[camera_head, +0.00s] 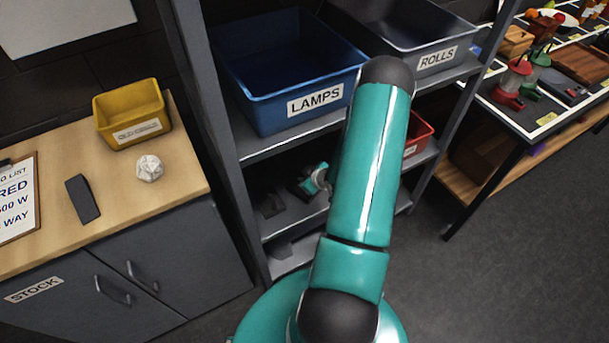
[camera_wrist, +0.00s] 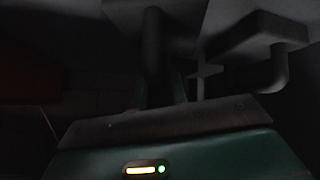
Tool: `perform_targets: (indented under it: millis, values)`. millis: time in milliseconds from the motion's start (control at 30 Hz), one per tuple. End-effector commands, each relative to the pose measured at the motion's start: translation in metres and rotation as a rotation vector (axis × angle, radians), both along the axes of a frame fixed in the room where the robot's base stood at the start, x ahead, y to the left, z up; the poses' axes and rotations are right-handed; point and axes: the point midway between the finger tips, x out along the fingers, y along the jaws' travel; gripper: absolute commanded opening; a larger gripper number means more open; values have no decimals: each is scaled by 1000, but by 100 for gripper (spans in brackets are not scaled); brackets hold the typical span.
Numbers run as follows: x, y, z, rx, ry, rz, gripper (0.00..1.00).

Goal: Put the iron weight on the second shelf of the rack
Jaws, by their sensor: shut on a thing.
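My gripper (camera_head: 299,188) reaches into the rack (camera_head: 224,95), into the gap below the LAMPS shelf and just above the shelf under it (camera_head: 300,220). It is shut on a dark thing, which I take to be the iron weight; its outline is lost against the dark jaws. The wrist view is very dark. There, the grey jaws (camera_wrist: 207,50) rise above the teal wrist, and I cannot make out the weight between them. I cannot tell whether it touches the shelf. My arm hides part of the rack.
A dark block (camera_head: 270,203) lies left of my gripper on that shelf. A red bin (camera_head: 418,134) stands at its right. The blue LAMPS bin (camera_head: 290,75) and grey ROLLS bin (camera_head: 415,35) are above. The left counter (camera_head: 120,195) holds a yellow bin (camera_head: 132,112).

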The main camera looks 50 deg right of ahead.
Motion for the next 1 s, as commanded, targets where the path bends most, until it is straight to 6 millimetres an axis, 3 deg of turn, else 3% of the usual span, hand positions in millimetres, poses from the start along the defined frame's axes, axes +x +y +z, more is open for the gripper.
perform_targets:
  millis: [267,300,400,767,1000]
  values:
    - [2,-1,1,-4,-7,1,0]
    - [0,0,-2,0,0,0,18]
    - [0,0,-2,0,0,0,36]
    - [-1,0,2,-1,0,-1,36]
    - [-28,2,29,-3,0,-2,36]
